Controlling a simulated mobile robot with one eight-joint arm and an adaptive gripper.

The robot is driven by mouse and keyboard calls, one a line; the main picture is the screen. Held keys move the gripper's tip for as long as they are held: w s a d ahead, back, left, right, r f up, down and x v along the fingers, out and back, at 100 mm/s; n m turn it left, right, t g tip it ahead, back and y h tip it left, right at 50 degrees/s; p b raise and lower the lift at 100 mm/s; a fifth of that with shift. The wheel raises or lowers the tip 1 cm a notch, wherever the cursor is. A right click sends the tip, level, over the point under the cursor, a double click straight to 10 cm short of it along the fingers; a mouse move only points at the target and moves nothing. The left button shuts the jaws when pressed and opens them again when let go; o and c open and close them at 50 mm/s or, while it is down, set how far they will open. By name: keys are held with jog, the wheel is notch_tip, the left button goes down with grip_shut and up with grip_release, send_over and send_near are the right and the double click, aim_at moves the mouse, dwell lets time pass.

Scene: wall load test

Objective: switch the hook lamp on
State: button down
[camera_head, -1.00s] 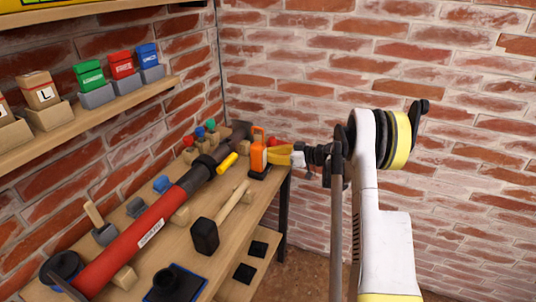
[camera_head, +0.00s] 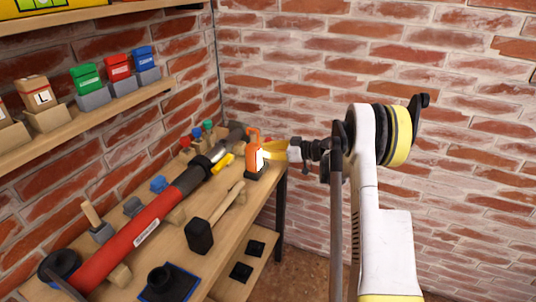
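The hook lamp (camera_head: 253,158) is a small orange lantern with a dark base and a top loop. It stands upright at the far right end of the wooden workbench. Its right-facing panel looks bright white, and the pipe nearby looks lit up.
A long red and black tool (camera_head: 140,232) lies along the workbench (camera_head: 262,207). A mallet (camera_head: 203,234) and a yellow object (camera_head: 222,163) lie near the lamp. A shelf (camera_head: 100,110) with coloured boxes is at the left. A brick wall (camera_head: 470,160) stands behind my arm.

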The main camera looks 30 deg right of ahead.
jog(key=p+v, duration=0.2)
jog(key=v, duration=0.7)
jog(key=shift+d, duration=0.25)
